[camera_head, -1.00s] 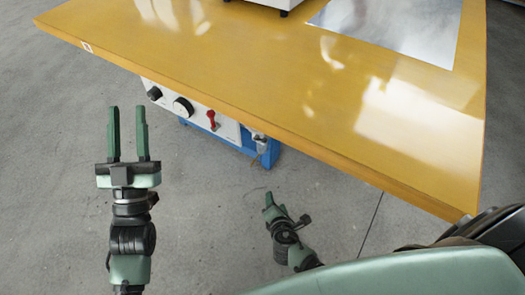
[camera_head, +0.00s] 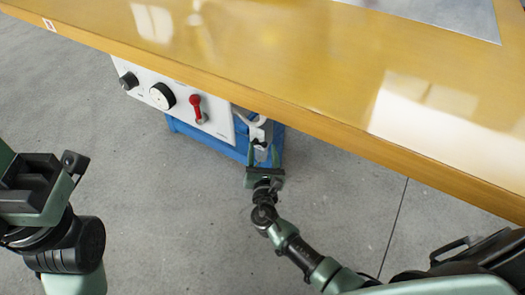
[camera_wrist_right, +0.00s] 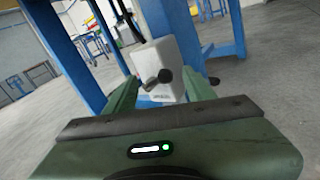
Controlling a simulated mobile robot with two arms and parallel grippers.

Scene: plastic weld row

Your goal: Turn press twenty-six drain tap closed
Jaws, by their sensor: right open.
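A small pale tap body (camera_head: 259,130) sits at the right end of the blue press frame, under the table edge. In the right wrist view it is a white box (camera_wrist_right: 160,58) with a black knob (camera_wrist_right: 165,76) and a metal stub; its small label is unreadable. My right gripper (camera_head: 263,154) is open just in front of it. In the wrist view its fingers (camera_wrist_right: 157,92) stand on either side of the box's lower part, with nothing gripped; contact cannot be told. My left gripper (camera_head: 42,185) is partly cut off at the left edge, away from the press.
The yellow tabletop (camera_head: 300,75) overhangs the press. Blue legs (camera_wrist_right: 170,30) stand around the box. Grey floor (camera_head: 160,200) is clear between my arms.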

